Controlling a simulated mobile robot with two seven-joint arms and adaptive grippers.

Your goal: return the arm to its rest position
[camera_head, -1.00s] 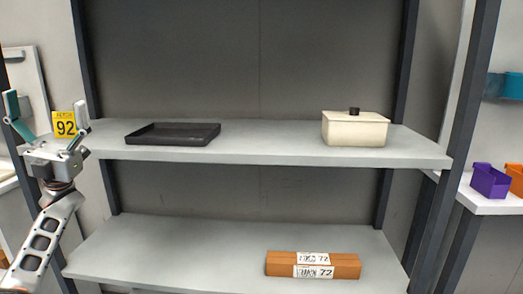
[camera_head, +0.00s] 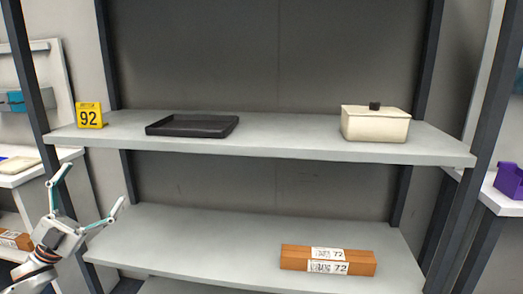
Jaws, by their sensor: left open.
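My left gripper (camera_head: 90,190) is at the lower left in the head view. Its two fingers are spread wide with nothing between them. It is below the level of the upper shelf (camera_head: 270,147), by the left end of the lower shelf (camera_head: 190,225). Most of the left arm is outside the picture. My right gripper is not in view.
A brown labelled box (camera_head: 327,260) lies on the lower shelf. A dark post (camera_head: 30,90) rises at the left.

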